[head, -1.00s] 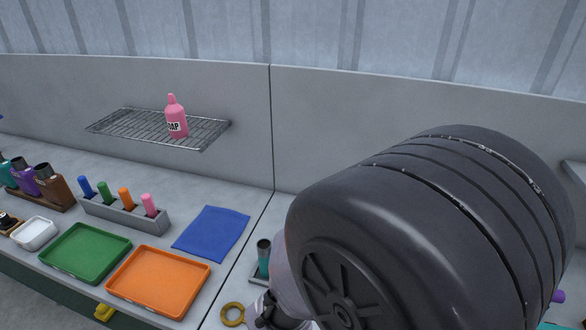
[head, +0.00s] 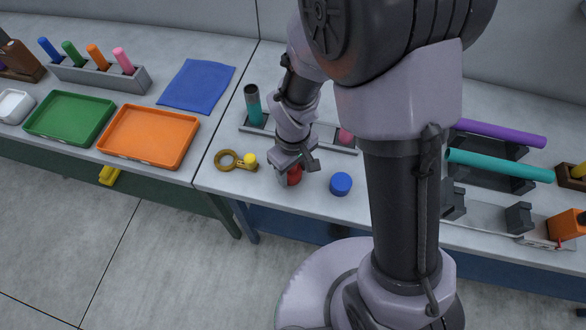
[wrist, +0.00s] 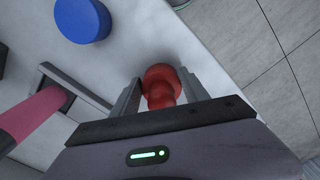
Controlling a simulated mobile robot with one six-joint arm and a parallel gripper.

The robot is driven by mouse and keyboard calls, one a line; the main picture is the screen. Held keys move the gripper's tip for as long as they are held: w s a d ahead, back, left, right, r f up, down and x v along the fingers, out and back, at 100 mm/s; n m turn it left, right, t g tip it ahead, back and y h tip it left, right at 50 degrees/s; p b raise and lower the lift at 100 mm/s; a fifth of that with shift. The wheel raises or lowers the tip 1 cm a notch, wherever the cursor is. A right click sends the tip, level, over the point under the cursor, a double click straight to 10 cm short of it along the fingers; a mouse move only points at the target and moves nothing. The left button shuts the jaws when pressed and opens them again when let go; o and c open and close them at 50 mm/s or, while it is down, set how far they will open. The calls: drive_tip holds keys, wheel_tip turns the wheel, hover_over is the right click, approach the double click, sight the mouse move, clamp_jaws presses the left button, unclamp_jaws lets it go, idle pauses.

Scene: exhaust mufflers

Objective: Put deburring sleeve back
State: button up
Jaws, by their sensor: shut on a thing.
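My gripper (head: 291,162) is low over the right bench near its front edge. Its jaws are closed on a red, rounded, knob-like piece (head: 295,176). In the wrist view the red piece (wrist: 161,85) sits between the two grey fingers (wrist: 158,98). I cannot tell whether it touches the bench. No part is labelled as the deburring sleeve, so I cannot tell whether the red piece is it. A grey rail (head: 318,143) behind the gripper holds a teal piece with a dark top (head: 254,107) and a pink piece (head: 346,136), partly hidden by my arm.
A blue round piece (head: 341,184) stands right of the gripper. A brass ring (head: 226,160) and yellow knob (head: 250,159) lie left. Purple (head: 500,133) and teal (head: 500,165) tubes rest on dark supports at right. The left bench has green (head: 68,118) and orange (head: 150,136) trays.

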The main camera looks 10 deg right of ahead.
drive_tip(key=o, duration=1.5)
wheel_tip(320, 180, up, 12)
drive_tip(key=p, duration=0.5)
wheel_tip(320, 180, up, 5)
drive_tip(key=m, duration=0.2)
hover_over(298, 172)
drive_tip(key=s+d+r+m+t, duration=0.1)
drive_tip(key=s+r+m+t, duration=0.1)
drive_tip(key=s+r+m, duration=0.1)
drive_tip(key=s+d+r+m+t+y, duration=0.1)
drive_tip(key=s+d+r+m+t, duration=0.1)
drive_tip(key=r, duration=0.4)
drive_tip(key=s+d+r+m+t+y, duration=0.1)
drive_tip(key=s+d+r+m, duration=0.1)
drive_tip(key=s+r+m, duration=0.2)
drive_tip(key=shift+s+r+m+t, duration=0.35)
drive_tip(key=shift+s+r, duration=0.2)
drive_tip(key=shift+s, duration=0.25)
